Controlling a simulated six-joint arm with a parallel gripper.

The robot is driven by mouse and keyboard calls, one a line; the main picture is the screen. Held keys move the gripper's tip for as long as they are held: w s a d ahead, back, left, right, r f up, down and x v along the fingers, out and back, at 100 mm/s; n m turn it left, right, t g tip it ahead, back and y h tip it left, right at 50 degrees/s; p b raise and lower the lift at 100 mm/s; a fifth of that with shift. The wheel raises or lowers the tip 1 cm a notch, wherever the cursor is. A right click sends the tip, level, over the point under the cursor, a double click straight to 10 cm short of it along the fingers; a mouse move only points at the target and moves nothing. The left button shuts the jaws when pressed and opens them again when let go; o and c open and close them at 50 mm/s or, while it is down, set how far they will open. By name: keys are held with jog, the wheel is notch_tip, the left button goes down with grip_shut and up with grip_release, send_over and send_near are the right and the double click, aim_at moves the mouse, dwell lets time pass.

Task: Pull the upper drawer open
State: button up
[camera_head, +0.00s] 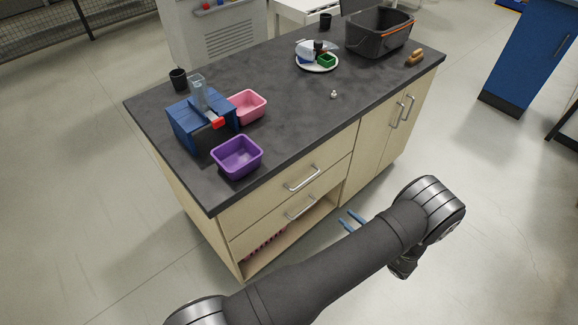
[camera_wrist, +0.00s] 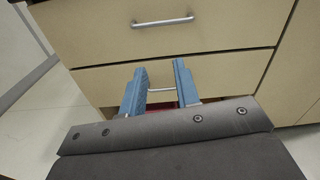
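The upper drawer (camera_head: 265,195) is a pale wood front under the dark countertop, and it is shut. Its silver bar handle (camera_head: 303,179) also shows near the top of the wrist view (camera_wrist: 162,22). The lower drawer (camera_head: 262,230) is shut, with a similar handle (camera_head: 300,208). My gripper (camera_head: 351,220) has blue fingers and is open and empty, in front of the cabinet. In the wrist view my gripper (camera_wrist: 158,72) points at the drawer fronts. The lower handle (camera_wrist: 162,90) shows in the gap between the fingers, and the upper handle lies above the fingertips.
Below the drawers is an open shelf (camera_head: 292,236) with pink items. Cabinet doors (camera_head: 385,137) are to the right. A purple bin (camera_head: 237,157), pink bin (camera_head: 247,106) and blue device (camera_head: 190,128) stand on the countertop (camera_head: 290,110). The floor in front is clear.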

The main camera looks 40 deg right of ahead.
jog(key=w+r+n, duration=0.1)
jog(key=n, duration=0.3)
jog(key=n+g, duration=0.2)
jog(key=n, duration=1)
send_near(303, 183)
jog(key=w, duration=0.3)
jog(key=w+f, duration=0.1)
jog(key=w, duration=0.2)
jog(key=w+f, duration=0.1)
jog(key=w, duration=0.3)
jog(key=shift+d+f, duration=0.25)
jog(key=shift+c, duration=0.2)
grip_shut()
